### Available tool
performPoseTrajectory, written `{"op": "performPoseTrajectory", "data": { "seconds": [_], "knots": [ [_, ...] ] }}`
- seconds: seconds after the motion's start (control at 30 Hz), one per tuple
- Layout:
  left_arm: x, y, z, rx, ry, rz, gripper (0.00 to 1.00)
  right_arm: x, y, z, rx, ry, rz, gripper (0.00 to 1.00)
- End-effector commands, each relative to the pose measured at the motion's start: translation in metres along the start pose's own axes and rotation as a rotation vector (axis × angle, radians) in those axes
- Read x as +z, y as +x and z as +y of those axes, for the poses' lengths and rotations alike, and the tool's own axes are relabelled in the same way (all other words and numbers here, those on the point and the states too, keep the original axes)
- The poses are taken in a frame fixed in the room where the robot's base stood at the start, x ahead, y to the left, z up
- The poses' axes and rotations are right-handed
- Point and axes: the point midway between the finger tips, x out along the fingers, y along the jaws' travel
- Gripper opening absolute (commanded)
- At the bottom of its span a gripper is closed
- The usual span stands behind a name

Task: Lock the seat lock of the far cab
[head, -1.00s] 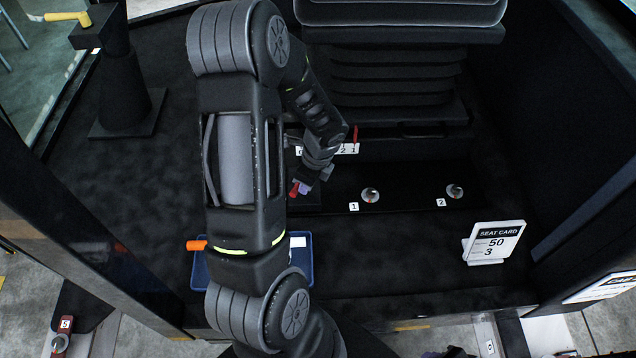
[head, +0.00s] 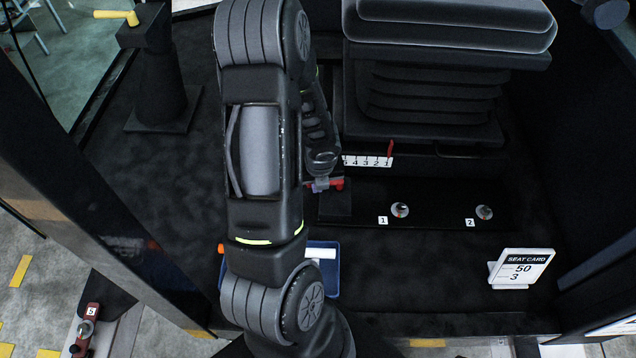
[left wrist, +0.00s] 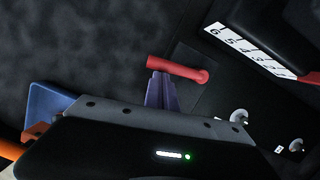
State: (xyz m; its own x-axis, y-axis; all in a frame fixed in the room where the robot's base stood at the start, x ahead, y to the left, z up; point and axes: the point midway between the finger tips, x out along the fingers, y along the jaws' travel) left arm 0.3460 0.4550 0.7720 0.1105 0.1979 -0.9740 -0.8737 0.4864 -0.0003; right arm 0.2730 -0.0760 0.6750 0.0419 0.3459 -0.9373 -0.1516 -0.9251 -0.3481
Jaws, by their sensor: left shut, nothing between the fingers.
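The red lever (head: 337,184) of the seat lock is on the floor plate in front of the seat base, left of knob 1. In the head view it points right; the left wrist view shows it as a red bent bar (left wrist: 178,69). My left gripper (head: 319,185) is right beside the lever, its purple fingers (left wrist: 160,91) shut and empty. The fingertips are at the bar or very close; I cannot tell whether they touch. The forearm hides part of the floor left of the lever. My right gripper is not in view.
The seat (head: 455,25) stands behind, with a number strip (head: 368,161) and red pointer (head: 390,148) at its 1 end. Two round knobs (head: 400,210) (head: 484,212), a seat card (head: 521,268) reading 50 and 3, and a blue tray (head: 330,268) are nearby. A yellow-handled post (head: 160,80) stands left.

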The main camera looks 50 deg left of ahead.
Motion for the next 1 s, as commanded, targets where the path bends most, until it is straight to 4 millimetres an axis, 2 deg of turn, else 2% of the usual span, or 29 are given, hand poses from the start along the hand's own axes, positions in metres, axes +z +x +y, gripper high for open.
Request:
{"op": "performPoseTrajectory", "data": {
  "seconds": [0.3,1.0],
  "knots": [
    [0.0061,0.0008,0.0008,0.002,-0.005,-0.001,0.0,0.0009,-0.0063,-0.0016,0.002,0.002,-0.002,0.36],
    [0.0104,0.0007,0.0002,0.002,-0.009,-0.007,0.0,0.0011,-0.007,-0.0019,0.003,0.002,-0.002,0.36]
  ]
}}
